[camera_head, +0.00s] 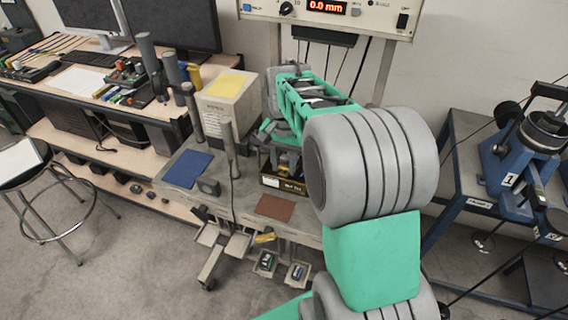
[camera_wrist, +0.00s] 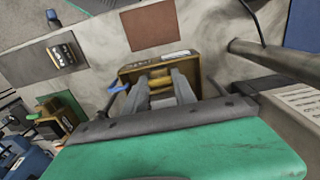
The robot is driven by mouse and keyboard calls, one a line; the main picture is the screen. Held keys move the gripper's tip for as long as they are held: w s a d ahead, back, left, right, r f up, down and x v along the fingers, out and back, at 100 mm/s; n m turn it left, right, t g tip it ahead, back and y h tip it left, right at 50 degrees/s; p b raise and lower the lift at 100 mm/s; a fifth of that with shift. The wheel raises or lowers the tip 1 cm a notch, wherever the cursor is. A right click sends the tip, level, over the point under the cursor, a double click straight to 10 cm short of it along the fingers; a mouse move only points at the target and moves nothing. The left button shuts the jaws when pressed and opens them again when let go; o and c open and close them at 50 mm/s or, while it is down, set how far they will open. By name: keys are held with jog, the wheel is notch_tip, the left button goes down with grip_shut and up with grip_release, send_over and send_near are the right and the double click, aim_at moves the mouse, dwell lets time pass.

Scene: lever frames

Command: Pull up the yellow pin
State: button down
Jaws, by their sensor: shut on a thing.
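The yellow pin (camera_wrist: 160,83) shows in the wrist view as a short yellow bar at the tips of my gripper (camera_wrist: 162,82). My gripper is shut on it. The pin sits at a dark-fronted, brownish box (camera_wrist: 128,71), and the fingers hide part of both. I cannot tell whether the pin is raised.
A blue lever (camera_wrist: 119,90) lies close beside the fingers. A brown mat (camera_head: 275,207) and a blue mat (camera_head: 188,169) lie on the bench. A grey post (camera_head: 229,146) stands left of the box. A blue machine (camera_head: 525,160) stands at right.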

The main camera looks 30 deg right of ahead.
aim_at(284, 167)
jog(key=shift+w+r+p, duration=0.1)
jog(key=shift+r+p, duration=0.2)
jog(key=shift+r, duration=0.6)
jog(key=c, duration=1)
grip_release()
notch_tip(284, 167, up, 8)
jog(key=b, duration=0.1)
